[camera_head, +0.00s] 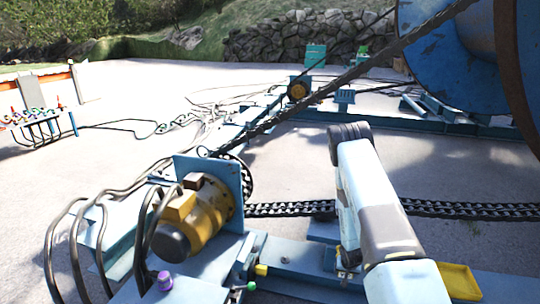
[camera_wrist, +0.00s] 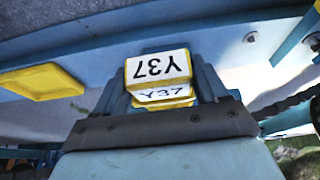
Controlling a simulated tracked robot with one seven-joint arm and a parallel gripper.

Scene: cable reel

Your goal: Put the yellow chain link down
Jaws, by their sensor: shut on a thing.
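I cannot tell whether the link touches the surface below.
A shallow yellow tray (camera_head: 458,281) lies right of my arm on the blue frame (camera_head: 300,257); the wrist view shows it at left (camera_wrist: 40,82). A black chain (camera_head: 285,209) runs behind my arm. A yellow motor (camera_head: 203,210) stands left; a large blue reel (camera_head: 450,55) stands back right.

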